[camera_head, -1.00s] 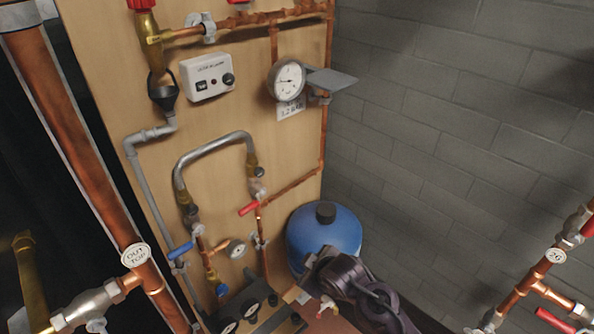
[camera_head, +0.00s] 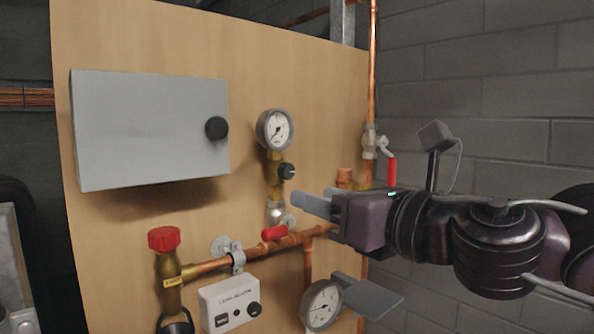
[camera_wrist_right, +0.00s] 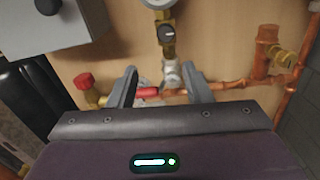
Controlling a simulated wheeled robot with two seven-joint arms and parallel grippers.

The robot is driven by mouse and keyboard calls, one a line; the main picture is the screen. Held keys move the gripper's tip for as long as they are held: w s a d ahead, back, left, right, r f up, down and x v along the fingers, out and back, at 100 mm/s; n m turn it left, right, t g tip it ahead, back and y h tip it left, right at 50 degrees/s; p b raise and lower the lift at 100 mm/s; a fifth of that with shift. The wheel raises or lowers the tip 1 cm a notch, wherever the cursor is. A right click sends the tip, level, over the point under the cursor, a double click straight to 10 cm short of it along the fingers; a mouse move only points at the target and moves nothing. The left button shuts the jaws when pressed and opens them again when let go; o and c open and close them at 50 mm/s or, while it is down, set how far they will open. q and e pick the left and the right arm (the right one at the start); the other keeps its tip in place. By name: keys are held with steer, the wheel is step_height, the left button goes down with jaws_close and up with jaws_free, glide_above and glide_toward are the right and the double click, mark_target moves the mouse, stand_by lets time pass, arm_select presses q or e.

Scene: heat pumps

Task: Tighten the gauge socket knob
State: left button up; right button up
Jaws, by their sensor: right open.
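A round white-faced gauge (camera_head: 275,129) sits on a brass socket (camera_head: 274,170) on the wooden board. A small black knob (camera_head: 287,171) sticks out of the socket's side. The knob (camera_wrist_right: 167,34) also shows in the right wrist view, beyond the fingertips and roughly between their lines. My right gripper (camera_head: 312,200) comes in from the right, in front of the board and a little below and right of the knob. In the wrist view its fingers (camera_wrist_right: 160,76) are apart with nothing gripped, and the knob is not touched. My left gripper is out of view.
A grey box (camera_head: 150,130) with a black knob is left of the gauge. A red-handled valve (camera_head: 274,232) and copper pipe (camera_head: 205,267) run below. A second gauge (camera_head: 321,304) and a red-lever valve (camera_head: 391,171) are near my right arm.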

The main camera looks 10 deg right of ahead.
mark_target(290, 171)
steer(key=w+a+p, duration=0.1)
steer(key=w, duration=0.1)
steer(key=w+a+r+n+p, duration=0.1)
steer(key=w, duration=0.1)
steer(key=w+a+r+n+p, duration=0.1)
steer(key=w, duration=0.1)
steer(key=shift+w+r+p, duration=0.1)
steer(key=shift+r+p, duration=0.1)
steer(key=shift+p, duration=0.1)
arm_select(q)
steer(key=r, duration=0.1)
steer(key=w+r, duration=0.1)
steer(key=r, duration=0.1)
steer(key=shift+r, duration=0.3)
arm_select(e)
steer(key=shift+d, duration=0.1)
steer(key=shift+c, duration=0.5)
jaws_close()
